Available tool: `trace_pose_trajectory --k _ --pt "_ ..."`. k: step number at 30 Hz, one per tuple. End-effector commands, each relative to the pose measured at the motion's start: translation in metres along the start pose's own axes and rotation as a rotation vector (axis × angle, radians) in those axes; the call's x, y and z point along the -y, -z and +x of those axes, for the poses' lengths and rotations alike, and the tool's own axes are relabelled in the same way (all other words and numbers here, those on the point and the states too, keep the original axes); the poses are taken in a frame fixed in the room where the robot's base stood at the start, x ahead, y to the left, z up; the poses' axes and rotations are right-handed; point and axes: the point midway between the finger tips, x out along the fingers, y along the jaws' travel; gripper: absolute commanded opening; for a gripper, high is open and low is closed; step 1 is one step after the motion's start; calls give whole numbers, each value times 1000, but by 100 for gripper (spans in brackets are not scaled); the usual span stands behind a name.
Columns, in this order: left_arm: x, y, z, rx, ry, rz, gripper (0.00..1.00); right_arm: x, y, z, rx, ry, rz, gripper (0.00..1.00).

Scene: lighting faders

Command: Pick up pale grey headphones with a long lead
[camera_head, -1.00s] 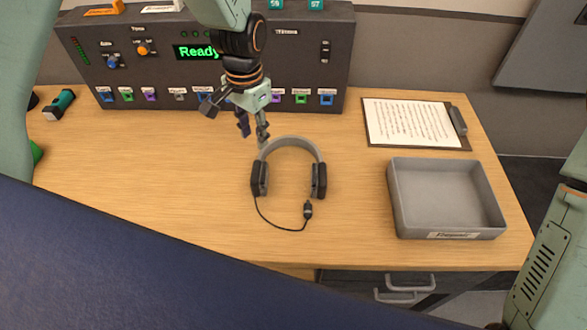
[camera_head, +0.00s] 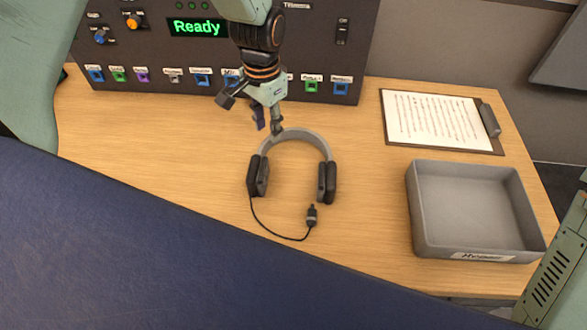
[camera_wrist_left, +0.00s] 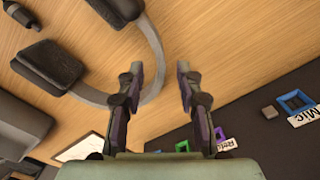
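The pale grey headphones (camera_head: 305,134) lie on the wooden desk, with dark ear cups toward me and the headband arching away. Their thin black lead curls below the cups and ends in a black plug (camera_head: 312,215). My left gripper (camera_head: 268,124) is at the far top of the headband, pointing down. In the left wrist view its fingers (camera_wrist_left: 160,78) are spread apart and empty. There the headband (camera_wrist_left: 154,45) passes by the left-hand finger, which covers part of it; contact cannot be told. My right gripper is out of view; only part of that arm shows at the right edge.
A grey tray (camera_head: 416,220) with a label stands on the desk to the right. A clipboard (camera_head: 440,121) with paper lies behind it. A control panel (camera_head: 150,55) reading "Ready" rises behind my left gripper. Bare desk lies left of the headphones.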

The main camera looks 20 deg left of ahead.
Motion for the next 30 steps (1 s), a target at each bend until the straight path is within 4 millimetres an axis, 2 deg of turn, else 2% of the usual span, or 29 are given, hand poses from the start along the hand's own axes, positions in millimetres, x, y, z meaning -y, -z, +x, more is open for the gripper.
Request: trace_pose_trajectory --k 6,9,19,30 --pt "0 -2 34 1 -1 0 36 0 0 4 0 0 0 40" --pt "0 -2 44 2 0 0 36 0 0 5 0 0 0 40" --pt "2 1 48 -1 1 0 35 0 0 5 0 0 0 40" --pt "2 1 48 0 0 0 4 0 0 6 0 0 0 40"
